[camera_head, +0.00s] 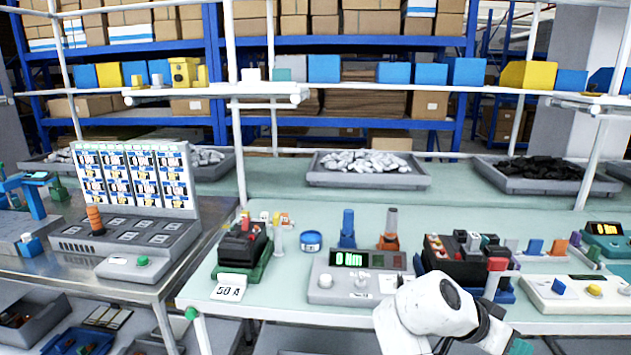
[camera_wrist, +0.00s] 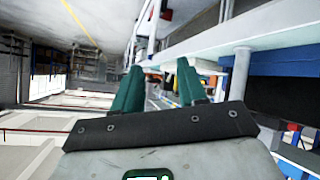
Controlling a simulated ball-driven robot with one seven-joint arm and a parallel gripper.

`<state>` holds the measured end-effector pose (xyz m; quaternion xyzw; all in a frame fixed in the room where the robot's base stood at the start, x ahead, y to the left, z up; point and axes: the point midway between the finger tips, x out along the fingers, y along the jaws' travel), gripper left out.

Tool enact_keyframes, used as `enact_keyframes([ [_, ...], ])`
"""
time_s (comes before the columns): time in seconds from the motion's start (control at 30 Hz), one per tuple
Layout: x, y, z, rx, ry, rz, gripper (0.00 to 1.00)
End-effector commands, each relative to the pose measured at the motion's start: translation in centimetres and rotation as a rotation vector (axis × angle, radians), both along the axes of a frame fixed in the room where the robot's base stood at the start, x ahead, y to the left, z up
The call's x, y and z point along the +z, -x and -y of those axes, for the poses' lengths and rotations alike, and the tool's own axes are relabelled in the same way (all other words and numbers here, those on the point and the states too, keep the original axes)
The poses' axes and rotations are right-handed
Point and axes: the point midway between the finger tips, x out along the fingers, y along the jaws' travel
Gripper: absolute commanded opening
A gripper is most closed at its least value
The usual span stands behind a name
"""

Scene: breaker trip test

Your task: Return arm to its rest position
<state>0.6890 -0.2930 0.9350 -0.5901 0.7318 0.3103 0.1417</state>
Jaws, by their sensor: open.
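My gripper (camera_wrist: 160,90) shows in the wrist view with its two green fingers spread apart and nothing between them. In the head view my white arm comes up from the lower edge at the right of centre, in front of the green-topped bench (camera_head: 265,292). The arm's dark end points to the lower right, and the fingertips are not clear there. On the bench stand a breaker (camera_head: 240,245) with a red lever on a green base, a "50 A" card (camera_head: 228,292) and a grey meter box (camera_head: 350,275) with a green display.
A metal table with a tall panel (camera_head: 135,180) stands at the left. A black device (camera_head: 465,262) and a white button box (camera_head: 575,295) lie close to my arm at the right. Grey trays (camera_head: 367,180) line the back. Blue shelving with cartons stands behind.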

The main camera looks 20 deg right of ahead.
Motion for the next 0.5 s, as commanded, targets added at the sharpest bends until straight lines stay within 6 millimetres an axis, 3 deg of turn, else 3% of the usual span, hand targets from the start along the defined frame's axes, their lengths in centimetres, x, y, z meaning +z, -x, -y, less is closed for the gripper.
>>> enact_keyframes([
  [0.27, -9.8, 3.7, -5.5, 0.474, -0.329, -0.195, 0.41],
  [0.5, -16.1, 9.3, -13.1, 0.956, -0.625, -0.331, 0.41],
])
